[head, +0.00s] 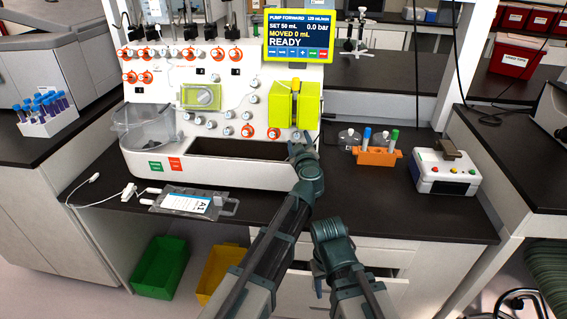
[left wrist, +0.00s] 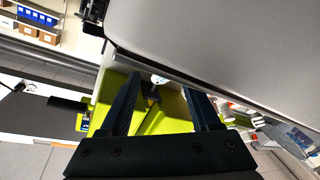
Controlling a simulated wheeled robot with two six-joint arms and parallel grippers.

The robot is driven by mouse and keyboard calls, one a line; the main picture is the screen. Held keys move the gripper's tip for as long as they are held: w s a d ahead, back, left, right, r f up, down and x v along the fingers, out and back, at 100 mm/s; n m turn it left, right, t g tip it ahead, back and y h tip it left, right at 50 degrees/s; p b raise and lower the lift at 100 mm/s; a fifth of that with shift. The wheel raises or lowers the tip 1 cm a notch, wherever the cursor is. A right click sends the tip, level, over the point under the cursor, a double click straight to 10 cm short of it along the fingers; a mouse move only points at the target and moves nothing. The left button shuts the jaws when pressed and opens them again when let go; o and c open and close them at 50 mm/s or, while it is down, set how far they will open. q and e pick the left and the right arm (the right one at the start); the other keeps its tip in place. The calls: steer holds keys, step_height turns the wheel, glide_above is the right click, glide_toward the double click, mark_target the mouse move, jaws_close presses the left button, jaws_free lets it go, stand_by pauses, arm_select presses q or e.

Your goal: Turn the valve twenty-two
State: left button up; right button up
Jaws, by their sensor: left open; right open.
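The cell processor (head: 225,158) is a white cabinet with rows of orange-ringed and plain white valve knobs; their numbers are too small to read, so I cannot tell which is twenty-two. My left gripper (head: 300,140) is at the panel's lower right, below the yellow-green pump housing (head: 294,105), and partly covers a white knob (head: 297,134). In the left wrist view its two dark fingers (left wrist: 162,92) are apart, with a small white knob (left wrist: 159,79) and yellow-green surfaces beyond them. My right gripper (head: 319,279) hangs low before the bench, open, its fingers hardly visible.
A display (head: 299,36) reads READY. An orange tube rack (head: 377,156) and a white button box (head: 444,173) stand right on the bench. A labelled bag (head: 188,203) lies at the front left. Green (head: 160,266) and yellow (head: 216,270) bins stand below.

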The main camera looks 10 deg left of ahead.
arm_select(q)
steer(key=shift+w+a+f+m, duration=0.2)
steer(key=shift+w+a+m, duration=0.1)
steer(key=shift+w, duration=0.3)
steer(key=shift+s+a+f+m+t+h+b, duration=0.1)
steer(key=shift+a+m+t+h+b, duration=0.15)
steer(key=shift+m, duration=0.2)
steer(key=shift+f+m+t+h+b, duration=0.15)
steer(key=shift+m+b, duration=0.15)
steer(key=shift+m, duration=0.15)
steer(key=shift+s+d+r+m+h, duration=0.1)
steer(key=shift+r+m+h, duration=0.1)
steer(key=shift+m, duration=0.35)
steer(key=shift+s+d+r+m+h, duration=0.1)
steer(key=shift+m+h, duration=0.1)
steer(key=shift+m, duration=0.35)
steer(key=shift+a+m+h+b, duration=0.1)
steer(key=shift+m+h+b, duration=0.3)
steer(key=shift+m, duration=0.5)
steer(key=shift+w+a+m+h, duration=0.15)
steer(key=shift+m+h, duration=0.35)
steer(key=shift+m, duration=0.4)
steer(key=s+m, duration=0.1)
steer(key=s, duration=1.3)
arm_select(e)
steer(key=shift+w+a+f, duration=0.15)
steer(key=shift+a+f, duration=0.1)
steer(key=shift+f, duration=0.6)
